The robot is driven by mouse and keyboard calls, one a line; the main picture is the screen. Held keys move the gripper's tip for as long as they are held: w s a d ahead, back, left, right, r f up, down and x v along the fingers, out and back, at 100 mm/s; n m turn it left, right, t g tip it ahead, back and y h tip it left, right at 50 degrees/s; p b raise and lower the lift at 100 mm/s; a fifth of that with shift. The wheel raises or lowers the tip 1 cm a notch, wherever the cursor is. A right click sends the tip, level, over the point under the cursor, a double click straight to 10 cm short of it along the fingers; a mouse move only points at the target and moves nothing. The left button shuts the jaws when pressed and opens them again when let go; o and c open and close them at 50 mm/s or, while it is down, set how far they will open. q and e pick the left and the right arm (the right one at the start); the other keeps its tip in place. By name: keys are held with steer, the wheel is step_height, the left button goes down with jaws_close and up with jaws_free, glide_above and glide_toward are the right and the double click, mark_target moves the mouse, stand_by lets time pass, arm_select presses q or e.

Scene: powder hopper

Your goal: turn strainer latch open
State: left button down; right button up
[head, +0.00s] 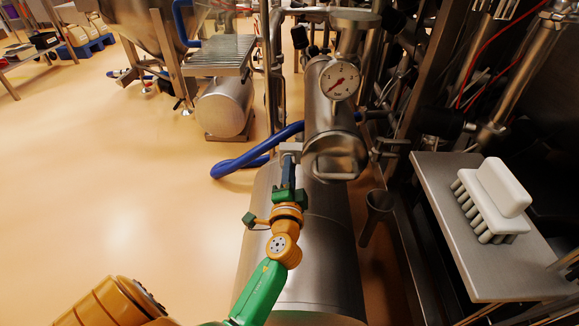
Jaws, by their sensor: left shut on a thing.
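The strainer (325,115) is a steel cylinder with a round white gauge (340,81) near its top and a wide round ring (335,158) at its lower end. My left gripper (289,160) reaches up from below to the lower left side of the strainer. It is shut on a small grey metal piece (290,148), which looks like the strainer latch. The fingers hide most of this piece, so its angle cannot be told. My right gripper is not in view.
A blue hose (255,155) loops left of the strainer. A large steel cylinder (325,245) lies beneath my left arm. At right a metal shelf (445,215) holds a white brush (495,200). Pipes crowd the right; the floor at left is clear.

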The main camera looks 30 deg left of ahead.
arm_select(q)
steer(key=shift+f+m+p, duration=0.1)
steer(key=shift+m+p, duration=0.3)
steer(key=shift+m, duration=1.5)
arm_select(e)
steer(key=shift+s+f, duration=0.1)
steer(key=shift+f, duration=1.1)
arm_select(q)
steer(key=c, duration=1.1)
jaws_free()
steer(key=v, duration=0.7)
steer(key=shift+s, duration=0.1)
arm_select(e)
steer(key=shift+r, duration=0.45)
